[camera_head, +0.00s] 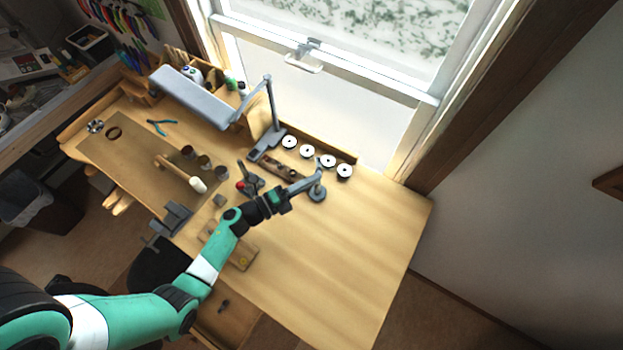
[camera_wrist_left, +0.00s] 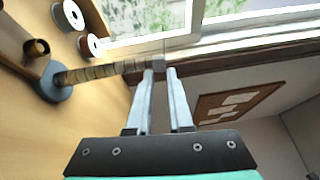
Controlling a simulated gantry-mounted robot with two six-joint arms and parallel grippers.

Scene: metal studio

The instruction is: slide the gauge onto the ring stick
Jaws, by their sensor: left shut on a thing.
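My left gripper (camera_head: 318,177) is over the bench and shut on a small grey piece, which I take to be the gauge (camera_wrist_left: 158,64). It sits between the fingertips (camera_wrist_left: 161,72) in the left wrist view. The ring stick (camera_wrist_left: 95,72) is a pale tapered rod with bands, rising from a round blue-grey base (camera_wrist_left: 54,86). The base also shows just beyond my fingers in the head view (camera_head: 317,196). The stick's far end meets the gauge's side in the wrist view; I cannot tell whether the gauge is around it or beside it. My right gripper is not in view.
Several white spools (camera_head: 328,161) line the back edge below the window. A wooden block with holes (camera_head: 280,172) and a lamp stand (camera_head: 265,142) are left of the stick. The front right of the bench (camera_head: 340,260) is clear.

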